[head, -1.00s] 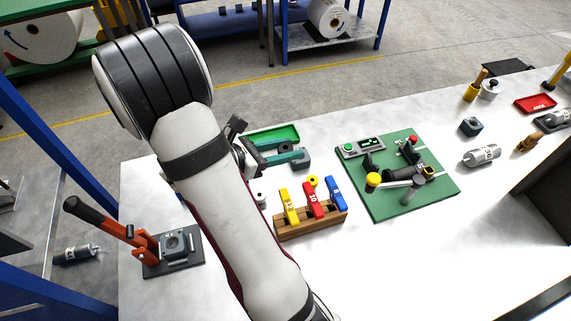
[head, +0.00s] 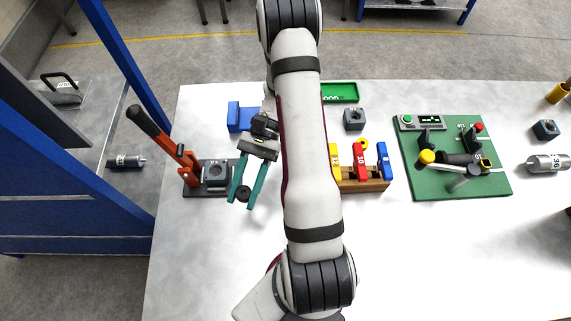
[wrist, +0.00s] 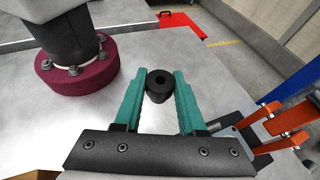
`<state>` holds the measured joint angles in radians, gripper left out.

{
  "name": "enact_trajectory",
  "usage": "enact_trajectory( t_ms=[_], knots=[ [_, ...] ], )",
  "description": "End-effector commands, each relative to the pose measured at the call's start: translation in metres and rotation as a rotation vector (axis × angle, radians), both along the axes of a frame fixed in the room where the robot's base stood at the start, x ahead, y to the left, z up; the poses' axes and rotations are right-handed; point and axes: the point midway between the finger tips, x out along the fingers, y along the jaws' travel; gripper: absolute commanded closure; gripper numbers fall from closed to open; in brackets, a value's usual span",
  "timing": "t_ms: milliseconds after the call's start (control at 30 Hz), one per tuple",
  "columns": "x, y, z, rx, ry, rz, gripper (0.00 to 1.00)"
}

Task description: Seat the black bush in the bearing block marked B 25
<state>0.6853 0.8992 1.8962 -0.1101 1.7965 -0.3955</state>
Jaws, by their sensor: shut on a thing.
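My gripper (head: 243,198) has teal fingers and is shut on a black bush (head: 244,194), held near the fingertips above the white table. The wrist view shows the bush (wrist: 160,82) upright between the fingers, its round bore facing up. Another grey block (head: 354,118) stands behind the wooden rack, and a third (head: 546,129) is at the far right. I cannot read B 25 on any of them.
The press lever (head: 153,130) rises beside the block at the left. A blue bin (head: 238,117) and a green tray (head: 340,92) lie behind. A wooden rack (head: 365,186) holds yellow, red and blue tools. A green fixture board (head: 455,185) is at right. The table front is clear.

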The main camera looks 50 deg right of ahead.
Motion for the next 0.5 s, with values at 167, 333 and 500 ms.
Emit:
enact_trajectory(
  t_ms=[167, 333, 500],
  knots=[
    [0.057, 0.018, 0.012, -0.002, -0.001, -0.469, 1.0],
    [0.102, 0.006, 0.019, -0.003, -0.001, -0.793, 1.0],
    [0.119, -0.004, 0.019, -0.002, -0.001, -0.916, 1.0]
  ],
)
